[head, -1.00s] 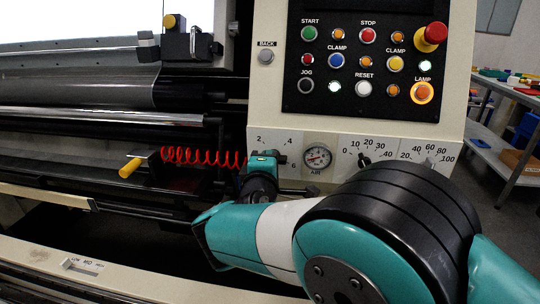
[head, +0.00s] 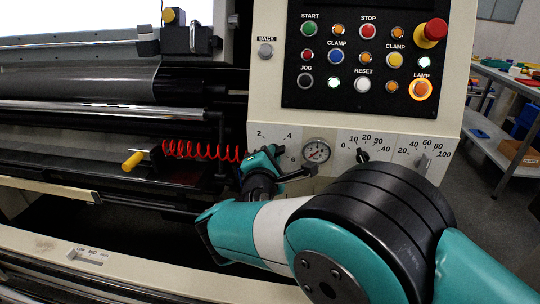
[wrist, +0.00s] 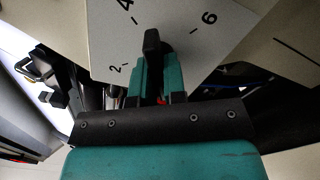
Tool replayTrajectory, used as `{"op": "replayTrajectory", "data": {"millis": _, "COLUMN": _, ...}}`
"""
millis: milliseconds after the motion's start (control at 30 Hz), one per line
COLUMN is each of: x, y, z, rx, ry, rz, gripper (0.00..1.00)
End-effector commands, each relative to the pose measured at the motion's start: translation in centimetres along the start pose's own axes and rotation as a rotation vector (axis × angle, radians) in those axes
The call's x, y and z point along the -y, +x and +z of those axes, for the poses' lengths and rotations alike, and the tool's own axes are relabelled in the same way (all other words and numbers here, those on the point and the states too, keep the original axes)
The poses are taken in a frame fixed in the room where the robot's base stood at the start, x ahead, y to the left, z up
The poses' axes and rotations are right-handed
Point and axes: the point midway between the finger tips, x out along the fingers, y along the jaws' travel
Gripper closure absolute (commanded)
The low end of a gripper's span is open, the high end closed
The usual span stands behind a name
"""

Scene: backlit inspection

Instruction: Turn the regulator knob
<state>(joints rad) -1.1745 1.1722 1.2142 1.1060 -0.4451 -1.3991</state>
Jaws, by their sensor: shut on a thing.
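The regulator knob is a black bar-shaped knob (wrist: 152,42) on a pale dial panel (wrist: 185,50) marked 2, 4 and 6 in the wrist view. My gripper (wrist: 158,78) has its teal fingers closed on the knob from either side. The knob's far end shows beyond the fingertips, toward the space between 4 and 6; its pointer mark cannot be made out. In the head view my gripper (head: 264,160) is tilted against the dial at the panel's lower left and hides most of the knob.
The air gauge (head: 317,151) sits just right of my gripper. Two more dials with black (head: 362,156) and grey (head: 424,163) knobs follow to the right. A red coiled hose (head: 200,150) and a yellow handle (head: 132,161) lie left. The button panel (head: 350,105) is above.

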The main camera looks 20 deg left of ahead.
Motion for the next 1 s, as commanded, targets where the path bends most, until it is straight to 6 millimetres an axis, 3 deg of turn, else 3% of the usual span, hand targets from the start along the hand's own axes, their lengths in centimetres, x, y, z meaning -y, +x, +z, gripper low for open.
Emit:
{"op": "replayTrajectory", "data": {"millis": 300, "x": 0.1, "y": -0.1, "z": -0.2, "rx": -0.005, "ry": -0.005, "rz": -0.001, "gripper": 1.00}}
{"op": "replayTrajectory", "data": {"millis": 333, "x": 0.1, "y": -0.1, "z": -0.2, "rx": -0.005, "ry": -0.005, "rz": -0.001, "gripper": 0.81}}
{"op": "replayTrajectory", "data": {"millis": 400, "x": 0.1, "y": -0.1, "z": -0.2, "rx": -0.004, "ry": -0.005, "rz": -0.001, "gripper": 0.65}}
{"op": "replayTrajectory", "data": {"millis": 433, "x": 0.1, "y": -0.1, "z": -0.2, "rx": -0.004, "ry": -0.004, "rz": -0.001, "gripper": 0.63}}
{"op": "replayTrajectory", "data": {"millis": 767, "x": 0.1, "y": -0.4, "z": -0.1, "rx": -0.001, "ry": -0.003, "rz": -0.001, "gripper": 0.63}}
{"op": "replayTrajectory", "data": {"millis": 867, "x": 0.1, "y": -1.6, "z": -0.2, "rx": -0.003, "ry": -0.004, "rz": -0.001, "gripper": 0.63}}
{"op": "replayTrajectory", "data": {"millis": 1000, "x": 0.1, "y": -4.7, "z": -0.3, "rx": -0.006, "ry": -0.005, "rz": 0.000, "gripper": 0.63}}
